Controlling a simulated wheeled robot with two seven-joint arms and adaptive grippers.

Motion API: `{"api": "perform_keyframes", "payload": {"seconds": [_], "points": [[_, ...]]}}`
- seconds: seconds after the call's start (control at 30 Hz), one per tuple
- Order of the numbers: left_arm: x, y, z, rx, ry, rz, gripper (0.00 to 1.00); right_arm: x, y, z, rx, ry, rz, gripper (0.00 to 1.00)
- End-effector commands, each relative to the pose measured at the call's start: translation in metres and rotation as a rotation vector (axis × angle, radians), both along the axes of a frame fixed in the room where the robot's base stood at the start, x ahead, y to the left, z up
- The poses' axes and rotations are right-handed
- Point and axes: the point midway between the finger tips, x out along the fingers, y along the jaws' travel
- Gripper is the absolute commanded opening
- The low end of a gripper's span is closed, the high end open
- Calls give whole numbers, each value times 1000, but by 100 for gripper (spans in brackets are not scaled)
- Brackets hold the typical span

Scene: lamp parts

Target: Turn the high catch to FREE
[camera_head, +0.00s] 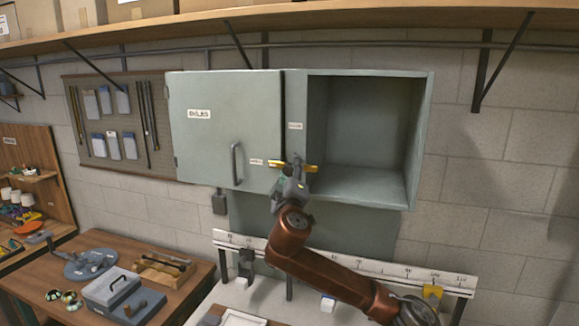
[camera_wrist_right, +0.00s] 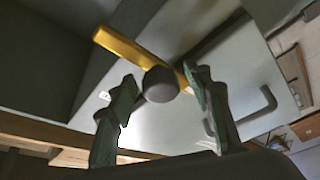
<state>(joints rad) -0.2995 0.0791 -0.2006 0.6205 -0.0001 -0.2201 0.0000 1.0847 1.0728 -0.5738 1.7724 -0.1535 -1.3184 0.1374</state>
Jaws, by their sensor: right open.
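The high catch is a yellow bar (camera_head: 308,168) at the lower edge of the grey-green cabinet, by the gap between the door and the open compartment. It lies roughly level across the door's right edge. In the right wrist view the yellow bar (camera_wrist_right: 128,48) crosses behind a dark round hub (camera_wrist_right: 160,85). My right gripper (camera_head: 291,182) is at the catch, partly hiding its middle. In the wrist view its open fingers (camera_wrist_right: 160,88) stand on either side of the hub; whether they touch is unclear. Small labels (camera_head: 256,161) nearby are too small to read. My left gripper is not in view.
The cabinet door (camera_head: 207,145) is shut and has a bar handle (camera_head: 236,163). The compartment (camera_head: 362,130) at right is open and empty. A wooden shelf (camera_head: 400,22) runs above. A workbench with a grey box (camera_head: 110,286) is at lower left.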

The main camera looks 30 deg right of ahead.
Motion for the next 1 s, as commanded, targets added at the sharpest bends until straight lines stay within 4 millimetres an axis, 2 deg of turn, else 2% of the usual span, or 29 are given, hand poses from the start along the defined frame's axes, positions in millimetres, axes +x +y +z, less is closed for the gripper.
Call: {"api": "perform_keyframes", "payload": {"seconds": [0.33, 1.0], "points": [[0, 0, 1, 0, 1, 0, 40, 4, -2, 0, -1, 1, 1, 46], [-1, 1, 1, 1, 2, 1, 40, 4, -2, 0, 0, 0, 0, 0]]}}
